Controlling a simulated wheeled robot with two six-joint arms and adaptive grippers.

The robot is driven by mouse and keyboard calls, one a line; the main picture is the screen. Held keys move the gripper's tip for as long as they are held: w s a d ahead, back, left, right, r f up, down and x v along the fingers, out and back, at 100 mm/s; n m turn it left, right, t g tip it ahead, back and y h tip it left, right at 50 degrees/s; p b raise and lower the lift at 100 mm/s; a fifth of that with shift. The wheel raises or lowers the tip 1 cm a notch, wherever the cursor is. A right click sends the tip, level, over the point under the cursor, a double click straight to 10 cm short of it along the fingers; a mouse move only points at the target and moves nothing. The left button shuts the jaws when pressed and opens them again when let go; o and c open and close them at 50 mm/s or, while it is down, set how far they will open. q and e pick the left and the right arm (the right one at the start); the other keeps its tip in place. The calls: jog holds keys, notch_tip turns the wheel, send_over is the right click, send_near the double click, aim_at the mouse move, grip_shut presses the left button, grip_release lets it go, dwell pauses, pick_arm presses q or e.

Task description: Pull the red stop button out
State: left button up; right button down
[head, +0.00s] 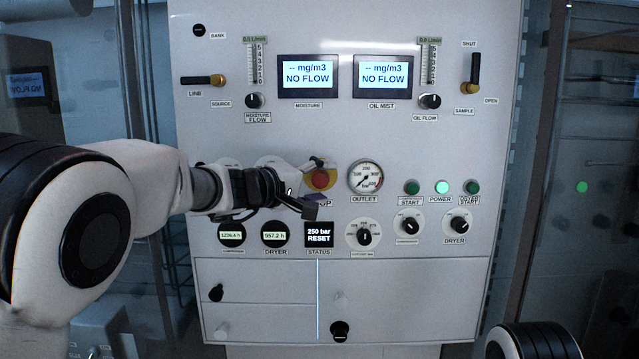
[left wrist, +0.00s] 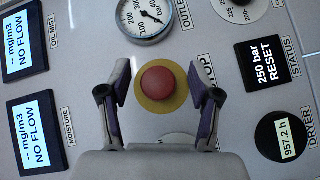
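The red stop button (head: 320,179) is a round red knob on a yellow disc, in the middle of the panel, partly hidden by my gripper in the head view. In the left wrist view the red button (left wrist: 157,83) lies between the two fingers, with clear space on both sides. My left gripper (head: 314,186) is in front of the panel at the button. It also shows in the left wrist view (left wrist: 160,88) with its fingers spread, not touching the button. My right gripper is not in view; only part of my right arm shows at the lower right.
The outlet gauge (head: 365,179) is close to the right of the button. The status display (head: 319,234) is just below it, and a selector knob (head: 364,235) is below the gauge. Two NO FLOW screens (head: 308,76) are above. Green buttons (head: 412,187) are farther right.

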pick_arm(q)
jog(key=v, duration=1.2)
jog(key=shift+f, duration=0.15)
